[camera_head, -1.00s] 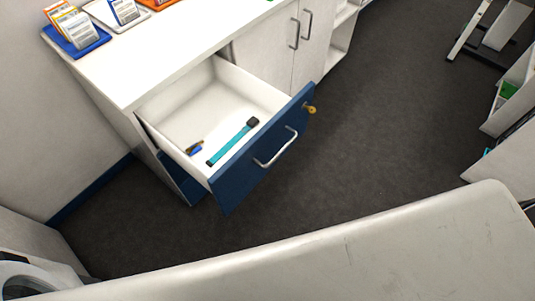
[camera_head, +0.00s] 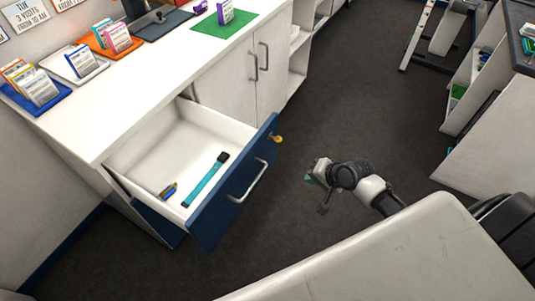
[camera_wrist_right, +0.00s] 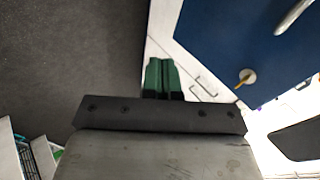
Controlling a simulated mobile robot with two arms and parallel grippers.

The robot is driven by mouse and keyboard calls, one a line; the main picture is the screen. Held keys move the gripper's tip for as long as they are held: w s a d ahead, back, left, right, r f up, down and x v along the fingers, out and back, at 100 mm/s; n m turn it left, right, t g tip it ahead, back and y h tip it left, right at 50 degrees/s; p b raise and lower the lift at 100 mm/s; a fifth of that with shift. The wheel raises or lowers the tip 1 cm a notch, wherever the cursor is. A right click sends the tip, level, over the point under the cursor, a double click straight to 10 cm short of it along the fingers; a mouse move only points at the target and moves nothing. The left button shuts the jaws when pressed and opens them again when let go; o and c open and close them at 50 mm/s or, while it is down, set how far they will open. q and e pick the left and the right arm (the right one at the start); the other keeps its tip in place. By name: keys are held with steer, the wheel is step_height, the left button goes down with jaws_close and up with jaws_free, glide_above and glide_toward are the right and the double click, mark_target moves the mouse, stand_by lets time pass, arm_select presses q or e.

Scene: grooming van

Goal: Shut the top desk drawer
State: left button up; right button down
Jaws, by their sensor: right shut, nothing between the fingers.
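The top desk drawer (camera_head: 232,190) is pulled well out of the white desk. It has a blue front, a silver bar handle (camera_head: 248,181) and a brass key (camera_head: 276,139) in its lock. A teal strap-like item (camera_head: 204,181) and a small blue and yellow item (camera_head: 168,191) lie inside. My right gripper (camera_head: 312,180) is to the right of the drawer front, apart from it, over the floor. In the right wrist view its green fingertips (camera_wrist_right: 161,75) are together and empty, with the blue front (camera_wrist_right: 250,40) and key beyond at upper right. My left gripper is not in view.
The desk top (camera_head: 130,90) holds several coloured trays with cards, and a green mat (camera_head: 224,22). White cupboard doors (camera_head: 245,75) stand beyond the drawer. Dark floor (camera_head: 340,110) is clear right of the drawer. A white shelf unit (camera_head: 490,120) stands at right.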

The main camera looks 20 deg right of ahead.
steer(key=a+r+y, duration=0.2)
steer(key=a+r, duration=0.1)
steer(key=r, duration=0.7)
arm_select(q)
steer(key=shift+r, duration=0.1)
arm_select(e)
glide_toward(261, 157)
steer(key=shift+m, duration=0.3)
steer(key=shift+x, duration=3.25)
steer(key=shift+a, duration=0.1)
